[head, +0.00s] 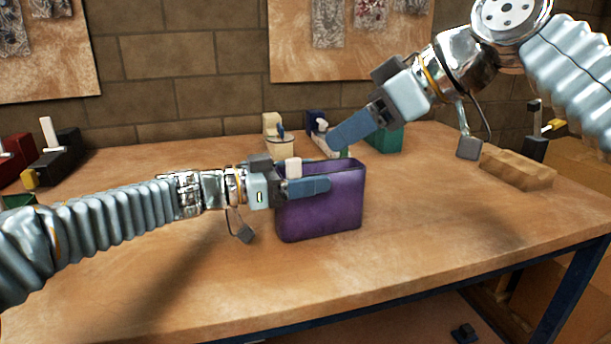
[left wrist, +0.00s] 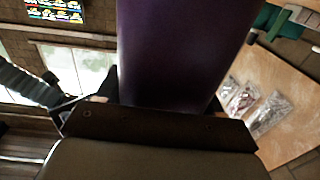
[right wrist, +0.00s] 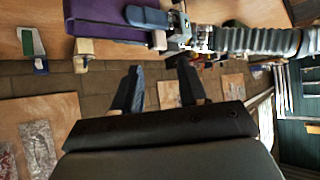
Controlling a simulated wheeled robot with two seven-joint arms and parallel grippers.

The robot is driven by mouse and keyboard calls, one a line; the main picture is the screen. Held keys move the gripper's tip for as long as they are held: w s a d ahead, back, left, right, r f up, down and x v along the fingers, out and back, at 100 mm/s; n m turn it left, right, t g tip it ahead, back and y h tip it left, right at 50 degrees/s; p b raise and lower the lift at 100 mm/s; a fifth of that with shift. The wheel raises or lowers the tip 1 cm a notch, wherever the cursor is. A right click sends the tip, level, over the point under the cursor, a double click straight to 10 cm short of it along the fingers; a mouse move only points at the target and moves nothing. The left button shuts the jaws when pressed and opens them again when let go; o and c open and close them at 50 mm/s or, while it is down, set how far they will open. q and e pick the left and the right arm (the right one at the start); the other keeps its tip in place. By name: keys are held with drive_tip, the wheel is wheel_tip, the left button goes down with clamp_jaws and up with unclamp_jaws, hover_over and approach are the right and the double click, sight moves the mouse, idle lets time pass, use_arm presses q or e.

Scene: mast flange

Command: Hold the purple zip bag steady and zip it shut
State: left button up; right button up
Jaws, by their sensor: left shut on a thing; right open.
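The purple zip bag (head: 322,215) stands upright on the workbench with its top open. My left gripper (head: 308,187) is shut on the upper left part of its near wall. The bag fills the upper middle of the left wrist view (left wrist: 180,50). A small white block (head: 293,167), perhaps the zip slider, sits at the bag's top left corner. It also shows beside my left gripper in the right wrist view (right wrist: 159,40). My right gripper (head: 350,132) is above and behind the bag. Its fingers (right wrist: 157,90) are apart with nothing between them.
Behind the bag stand a beige-topped clamp-like item (head: 273,125), a dark blue item (head: 315,121) and a green block (head: 390,139). A brown block (head: 517,168) lies at the right. Dark and red items (head: 55,157) stand far left. The bench front is clear.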

drive_tip(key=shift+c, duration=0.6)
drive_tip(key=s+a+r+n+y, duration=0.2)
drive_tip(key=s+a+r+y, duration=0.25)
drive_tip(key=a, duration=0.35)
drive_tip(key=m+t+h, duration=0.7)
drive_tip(key=m+t, duration=0.3)
drive_tip(key=t, duration=0.2)
approach(295, 165)
drive_tip(key=x, duration=0.8)
drive_tip(key=shift+w, duration=0.1)
drive_tip(key=shift+c, duration=0.3)
clamp_jaws()
